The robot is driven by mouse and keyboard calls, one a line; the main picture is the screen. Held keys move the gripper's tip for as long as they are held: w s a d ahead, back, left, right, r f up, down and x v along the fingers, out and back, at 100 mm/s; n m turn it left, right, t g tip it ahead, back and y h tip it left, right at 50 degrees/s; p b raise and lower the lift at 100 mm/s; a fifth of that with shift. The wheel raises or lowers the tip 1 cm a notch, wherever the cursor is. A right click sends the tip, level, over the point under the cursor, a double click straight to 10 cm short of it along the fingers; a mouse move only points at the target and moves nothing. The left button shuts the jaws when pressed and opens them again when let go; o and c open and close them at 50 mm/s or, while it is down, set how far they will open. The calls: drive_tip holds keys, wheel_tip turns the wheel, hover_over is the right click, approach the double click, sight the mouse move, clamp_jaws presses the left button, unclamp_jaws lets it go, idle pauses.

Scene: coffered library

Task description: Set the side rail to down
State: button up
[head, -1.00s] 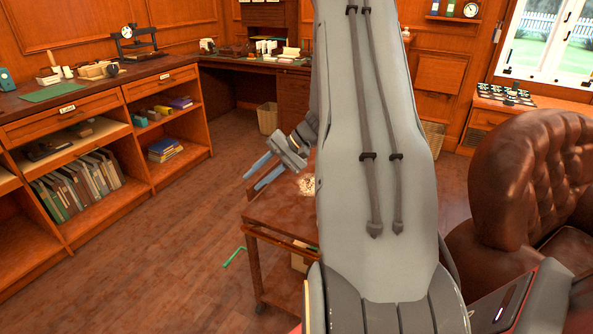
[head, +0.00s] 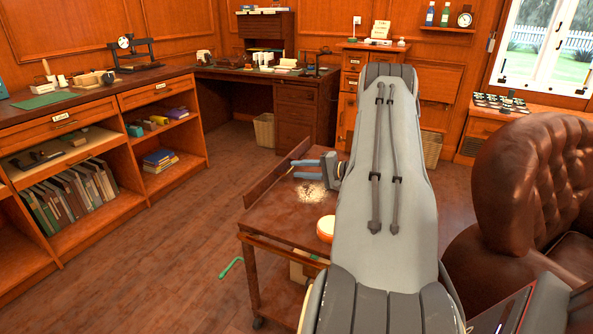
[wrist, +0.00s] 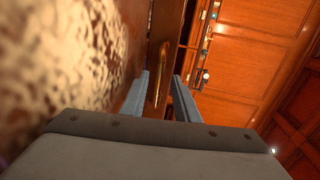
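The side rail (head: 277,172) is a brown wooden board along the far-left edge of a small wheeled wooden cart (head: 285,222). It stands up above the cart top. My gripper (head: 292,169) is open over the cart top, with its two blue-grey fingers pointing left toward the rail's inner side. In the wrist view, the open fingers (wrist: 162,85) have a brass-coloured curved piece (wrist: 156,75) showing between them, in front of dark brown wood. I cannot tell whether either finger touches it. My arm hides the cart's right part.
A pale speckled patch (head: 312,193) and a round orange-and-white item (head: 325,229) lie on the cart top. A green crank handle (head: 231,267) sticks out at the lower left. A leather chair (head: 525,190) stands right; open floor lies left.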

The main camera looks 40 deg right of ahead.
drive_tip(key=shift+x, duration=0.9)
clamp_jaws()
